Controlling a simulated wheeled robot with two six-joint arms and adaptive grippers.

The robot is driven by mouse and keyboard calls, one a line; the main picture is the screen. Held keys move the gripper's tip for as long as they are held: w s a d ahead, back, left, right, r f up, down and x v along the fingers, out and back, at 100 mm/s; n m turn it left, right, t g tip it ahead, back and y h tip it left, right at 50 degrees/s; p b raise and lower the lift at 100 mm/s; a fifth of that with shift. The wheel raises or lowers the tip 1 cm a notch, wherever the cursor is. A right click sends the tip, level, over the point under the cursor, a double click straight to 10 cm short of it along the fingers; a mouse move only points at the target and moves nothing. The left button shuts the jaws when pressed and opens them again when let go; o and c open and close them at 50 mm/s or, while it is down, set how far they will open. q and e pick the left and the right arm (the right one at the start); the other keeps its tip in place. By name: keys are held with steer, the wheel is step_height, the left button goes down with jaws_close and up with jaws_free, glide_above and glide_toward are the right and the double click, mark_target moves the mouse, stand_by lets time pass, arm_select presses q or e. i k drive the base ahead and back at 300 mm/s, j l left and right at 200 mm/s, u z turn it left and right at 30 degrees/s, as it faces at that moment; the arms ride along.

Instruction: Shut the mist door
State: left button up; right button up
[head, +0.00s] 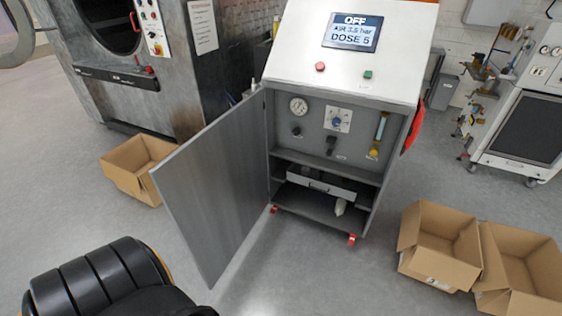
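The grey door (214,182) of the white-topped cabinet (325,84) stands wide open in the middle of the head view. It is hinged on the cabinet's left side and swings out toward me. No label naming it as the mist door is readable. The open front bares a grey panel (317,145) with a gauge, knobs and a yellow tube, and a lower bay with a drawer (320,187). The display (350,32) reads OFF, AIR, apparently 2.5 bar, and DOSE 5. Neither of my grippers shows.
A cardboard box (112,171) sits on the floor behind the door's left side. Two more boxes (428,265) stand at the right. A black ribbed, chair-like thing (88,284) fills the lower left, near the door's bottom edge. The floor before the cabinet (300,270) is clear.

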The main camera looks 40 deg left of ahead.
mark_target(213, 189)
steer(key=j, duration=0.9)
steer(key=k+j, duration=0.1)
steer(key=j, duration=1.75)
steer(key=k+j, duration=0.15)
steer(key=j, duration=0.8)
steer(key=i+z, duration=0.05)
